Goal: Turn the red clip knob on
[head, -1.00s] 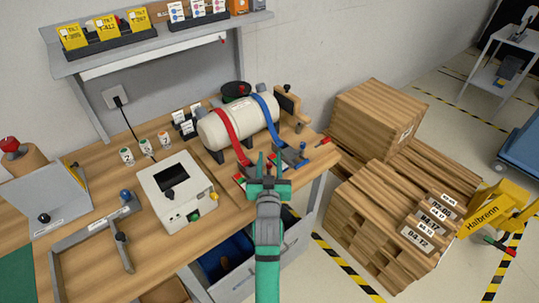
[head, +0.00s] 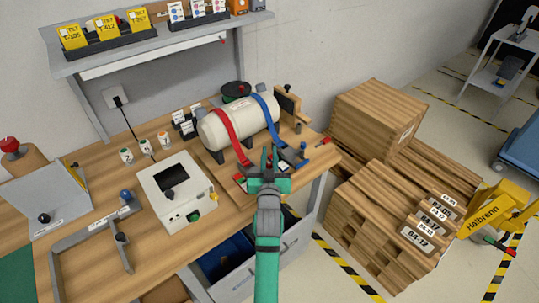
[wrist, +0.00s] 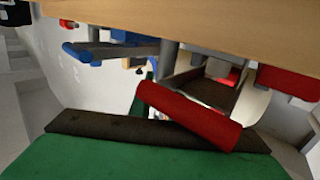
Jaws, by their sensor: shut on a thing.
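A white tank (head: 240,122) lies in a wooden cradle on the workbench, with a red strap (head: 226,131) and a blue strap (head: 268,118) over it. My green gripper (head: 269,160) is in front of the tank, beside the clips at the strap ends. In the wrist view, the red bar-shaped clip knob (wrist: 190,115) lies tilted across the dark finger pad. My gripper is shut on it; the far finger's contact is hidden. A blue clip part (wrist: 82,52) shows at the left of the wrist view.
A white box device (head: 176,192) stands left of my gripper. A drawer (head: 268,265) is open below the bench. Wooden crates (head: 382,115) stand on the right. A shelf (head: 150,45) hangs above the bench.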

